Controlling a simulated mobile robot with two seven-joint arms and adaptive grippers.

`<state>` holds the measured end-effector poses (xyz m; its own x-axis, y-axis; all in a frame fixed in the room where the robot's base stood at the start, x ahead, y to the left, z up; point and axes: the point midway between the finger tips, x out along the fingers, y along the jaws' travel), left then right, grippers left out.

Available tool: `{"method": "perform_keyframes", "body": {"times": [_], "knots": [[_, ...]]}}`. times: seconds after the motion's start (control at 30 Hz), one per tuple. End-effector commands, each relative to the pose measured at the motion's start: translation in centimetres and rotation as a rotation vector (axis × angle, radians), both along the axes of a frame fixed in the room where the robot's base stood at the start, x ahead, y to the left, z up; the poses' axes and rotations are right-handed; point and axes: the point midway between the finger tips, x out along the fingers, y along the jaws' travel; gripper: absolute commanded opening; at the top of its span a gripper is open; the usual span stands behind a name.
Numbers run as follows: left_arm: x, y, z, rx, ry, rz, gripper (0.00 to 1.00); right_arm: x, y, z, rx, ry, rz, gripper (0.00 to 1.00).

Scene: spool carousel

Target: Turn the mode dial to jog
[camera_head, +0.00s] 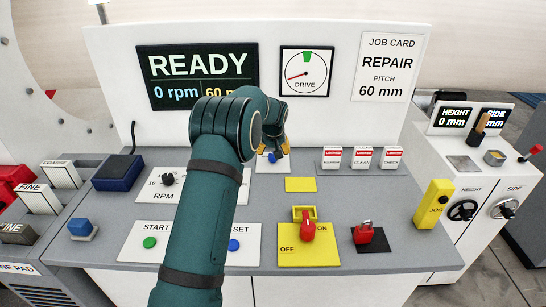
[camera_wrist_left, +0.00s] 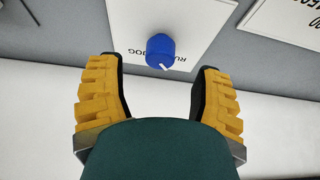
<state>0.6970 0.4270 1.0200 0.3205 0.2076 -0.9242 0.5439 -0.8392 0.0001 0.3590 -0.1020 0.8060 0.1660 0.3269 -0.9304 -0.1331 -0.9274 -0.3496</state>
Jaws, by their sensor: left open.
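The mode dial is a small blue knob (camera_wrist_left: 160,48) on a white plate (camera_wrist_left: 190,15), lettered partly "RU" and "OG" in the left wrist view. Its white mark sits at the lower edge of the knob, slightly to the "RU" side. The dial also shows in the head view (camera_head: 271,158), partly hidden by my gripper. My left gripper (camera_wrist_left: 158,66) is open and empty, its yellow fingers on either side of the dial in the picture. In the head view my left gripper (camera_head: 283,146) is mostly hidden behind my arm. My right gripper is not in view.
The READY screen (camera_head: 198,76) and drive gauge (camera_head: 305,72) are on the upright wall behind.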

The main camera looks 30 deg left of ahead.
Motion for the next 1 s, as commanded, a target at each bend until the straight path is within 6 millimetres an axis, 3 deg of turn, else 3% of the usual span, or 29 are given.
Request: {"method": "perform_keyframes", "body": {"times": [0.1,0.3,0.67,0.87,1.0], "knots": [[0.6,0.4,-1.9,0.000,0.000,0.000,0.66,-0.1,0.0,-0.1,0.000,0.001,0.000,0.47],[1.2,0.8,-3.6,0.001,0.001,-0.001,0.66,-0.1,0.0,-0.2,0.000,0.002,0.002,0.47],[1.4,0.9,-3.9,0.001,-0.001,-0.001,0.66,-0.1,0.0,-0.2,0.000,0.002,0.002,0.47],[1.3,0.9,-3.9,0.001,-0.001,-0.001,0.01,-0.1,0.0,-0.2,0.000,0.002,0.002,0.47],[1.3,0.9,-3.9,0.001,-0.001,-0.001,0.00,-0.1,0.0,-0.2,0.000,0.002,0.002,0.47]]}}
